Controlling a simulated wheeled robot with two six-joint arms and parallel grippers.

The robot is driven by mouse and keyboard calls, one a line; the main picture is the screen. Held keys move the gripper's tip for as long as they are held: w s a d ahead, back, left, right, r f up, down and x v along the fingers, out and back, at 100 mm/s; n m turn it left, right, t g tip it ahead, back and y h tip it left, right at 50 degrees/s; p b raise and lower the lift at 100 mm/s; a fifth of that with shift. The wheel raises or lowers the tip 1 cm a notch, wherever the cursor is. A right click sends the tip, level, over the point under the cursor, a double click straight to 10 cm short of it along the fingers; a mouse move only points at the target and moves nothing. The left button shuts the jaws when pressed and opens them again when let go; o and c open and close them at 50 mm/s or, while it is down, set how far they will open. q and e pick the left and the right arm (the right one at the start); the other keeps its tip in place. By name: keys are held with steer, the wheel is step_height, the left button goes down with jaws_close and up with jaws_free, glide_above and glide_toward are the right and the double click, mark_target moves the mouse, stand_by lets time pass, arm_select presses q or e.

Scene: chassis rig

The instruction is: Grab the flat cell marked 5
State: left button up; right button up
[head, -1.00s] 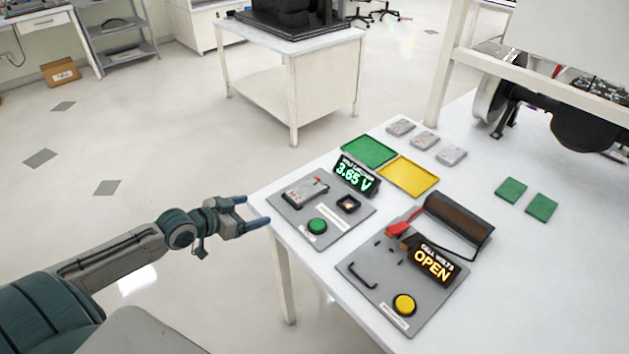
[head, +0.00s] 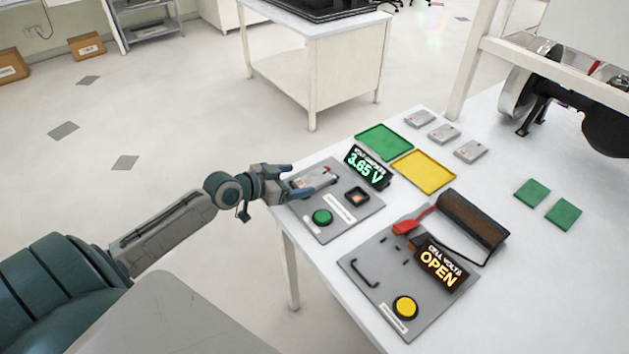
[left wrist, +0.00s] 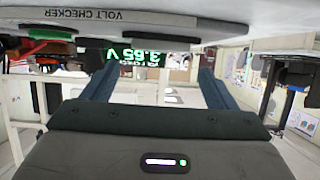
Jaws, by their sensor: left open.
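A flat grey cell (head: 317,178) lies in the holder of the volt checker panel (head: 340,228), whose display (head: 367,167) reads 3.65 V. My left gripper (head: 313,175) is open at the panel's left end, its fingers overlapping the cell in the head view and partly hiding it. I cannot tell whether they touch it. The left wrist view shows the two fingers (left wrist: 158,88) apart, with the display (left wrist: 133,57) upside down beyond. Three more flat cells lie in a row at the back: one (head: 419,118), another (head: 444,133), a third (head: 470,151). No cell's number is legible. My right gripper is out of view.
A green tray (head: 384,141) and a yellow tray (head: 423,172) lie behind the checker. A second panel (head: 372,275) with an OPEN display (head: 441,266) and brown block (head: 473,220) stands nearer. Two green squares (head: 531,192) lie right; white table (head: 500,290) is clear at front right.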

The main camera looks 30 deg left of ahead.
mark_target(315, 178)
arm_select(q)
steer(key=shift+w+d+f, duration=0.1)
steer(key=shift+w, duration=0.15)
steer(key=shift+f+p+x, duration=0.2)
steer(key=shift+p+x, duration=0.55)
steer(key=shift+x, duration=1.4)
steer(key=shift+s, duration=0.15)
steer(key=shift+c, duration=0.2)
steer(key=c, duration=1.2)
steer(key=shift+c, duration=0.2)
steer(key=shift+r, duration=0.1)
